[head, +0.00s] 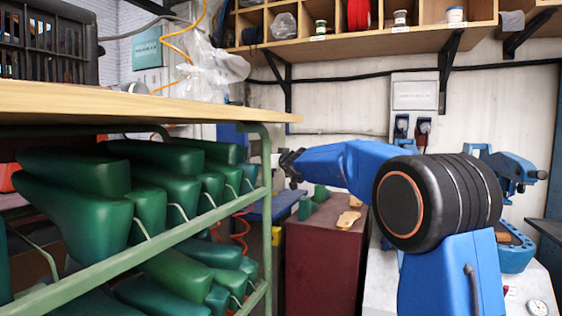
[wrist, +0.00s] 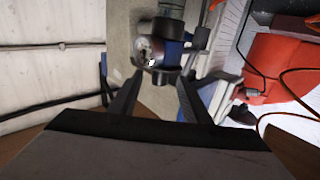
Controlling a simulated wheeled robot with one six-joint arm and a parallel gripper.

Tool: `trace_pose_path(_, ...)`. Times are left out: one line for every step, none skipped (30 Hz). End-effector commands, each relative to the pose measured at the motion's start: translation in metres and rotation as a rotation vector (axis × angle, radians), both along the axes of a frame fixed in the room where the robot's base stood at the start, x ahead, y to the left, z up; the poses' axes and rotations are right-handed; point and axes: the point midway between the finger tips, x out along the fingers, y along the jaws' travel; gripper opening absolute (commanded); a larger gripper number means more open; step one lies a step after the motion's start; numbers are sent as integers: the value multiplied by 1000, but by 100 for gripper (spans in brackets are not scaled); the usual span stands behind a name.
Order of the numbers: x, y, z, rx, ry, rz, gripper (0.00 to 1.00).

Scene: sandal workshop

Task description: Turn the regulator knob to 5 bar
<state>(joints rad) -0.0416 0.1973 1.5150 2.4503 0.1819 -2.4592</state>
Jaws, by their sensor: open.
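In the wrist view, a regulator (wrist: 170,53) with a blue body and a small round gauge (wrist: 149,51) is fixed to a grey-beige wall. I cannot tell which part is the knob or read the gauge. My gripper (wrist: 160,78) is open, with its two dark fingers spread just below the regulator in the picture and nothing clearly between them. Whether they touch it cannot be told. In the head view, my gripper (head: 289,162) is small and dark beside the rack; the regulator is not clear there.
A green rack (head: 180,243) of green shoe lasts stands at left under a wooden bench top (head: 150,102). A dark red cabinet (head: 322,265) with lasts on it stands below my arm. Orange hoses (wrist: 290,82) and a red object (wrist: 272,68) lie right of the regulator.

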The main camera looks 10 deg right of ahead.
Motion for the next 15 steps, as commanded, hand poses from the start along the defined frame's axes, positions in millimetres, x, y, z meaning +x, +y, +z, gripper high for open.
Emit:
trace_pose_path(-9, -2, 0, 1, 0, -1, 44)
trace_pose_path(-14, -2, 1, 2, -1, -1, 44)
trace_pose_path(-21, -4, 1, 2, -1, 0, 44)
trace_pose_path(-26, -4, 1, 1, -1, 0, 44)
trace_pose_path(-30, -5, 1, 1, -1, 0, 44)
trace_pose_path(-37, -6, 1, 0, -1, 0, 44)
trace_pose_path(-42, -7, 1, 0, -1, 0, 44)
trace_pose_path(-47, -8, 1, 0, -1, -1, 44)
trace_pose_path(-53, -9, 1, 0, -1, -1, 44)
trace_pose_path(-58, -10, 1, 1, -1, -1, 44)
trace_pose_path(-62, -11, 0, 1, -1, -1, 44)
trace_pose_path(-67, -11, 0, 1, 0, -1, 44)
trace_pose_path(-71, -12, 1, 1, -1, -1, 44)
trace_pose_path(-75, -12, 1, 1, -1, -1, 44)
trace_pose_path(-79, -13, 0, 1, 0, -1, 44)
